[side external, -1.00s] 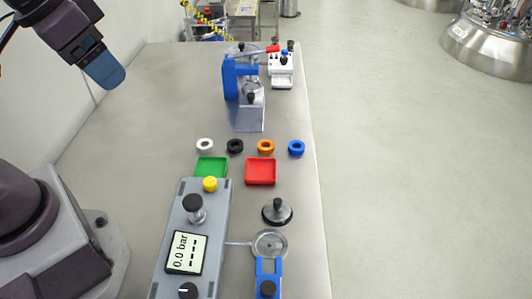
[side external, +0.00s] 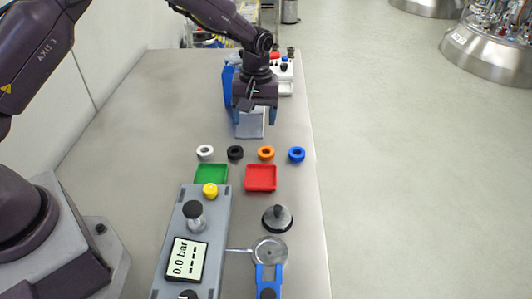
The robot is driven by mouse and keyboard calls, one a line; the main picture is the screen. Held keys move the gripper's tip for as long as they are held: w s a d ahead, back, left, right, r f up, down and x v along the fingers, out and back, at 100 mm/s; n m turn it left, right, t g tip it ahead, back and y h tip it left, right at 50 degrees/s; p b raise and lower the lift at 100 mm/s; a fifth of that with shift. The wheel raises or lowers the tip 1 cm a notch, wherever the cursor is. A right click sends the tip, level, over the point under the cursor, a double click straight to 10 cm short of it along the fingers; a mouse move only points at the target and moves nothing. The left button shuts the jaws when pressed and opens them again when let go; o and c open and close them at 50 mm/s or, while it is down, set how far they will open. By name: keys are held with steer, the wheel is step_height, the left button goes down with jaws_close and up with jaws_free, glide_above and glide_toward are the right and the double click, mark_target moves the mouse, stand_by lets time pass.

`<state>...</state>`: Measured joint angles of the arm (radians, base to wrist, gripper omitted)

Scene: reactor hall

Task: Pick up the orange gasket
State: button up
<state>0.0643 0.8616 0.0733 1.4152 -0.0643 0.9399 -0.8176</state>
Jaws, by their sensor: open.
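The orange gasket (side external: 266,153) is a small ring lying on the grey table, third from the left in a row. A white gasket (side external: 205,152) and a black gasket (side external: 236,152) lie to its left, and a blue gasket (side external: 297,154) to its right. My gripper (side external: 254,121) is open and empty, fingers pointing down. In the picture it is above and behind the row, in front of the blue and metal fixture, and apart from the gaskets. It partly hides that fixture.
A green tray (side external: 211,174) and a red tray (side external: 261,178) sit just in front of the gaskets. A grey pressure unit (side external: 190,235) reads 0.0 bar. A black-knobbed lid (side external: 277,218) and a blue clamp (side external: 268,275) stand to its right. The table's left side is clear.

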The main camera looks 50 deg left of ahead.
mark_target(266, 148)
steer(key=w+f+n, duration=0.1)
steer(key=f, duration=0.3)
steer(key=w+f+n, duration=0.1)
steer(key=f, duration=0.3)
steer(key=w+f+n, duration=0.1)
steer(key=f+n, duration=0.1)
steer(key=f, duration=0.2)
steer(key=shift+w+d+t, duration=0.2)
steer(key=shift+t, duration=0.2)
steer(key=c, duration=1)
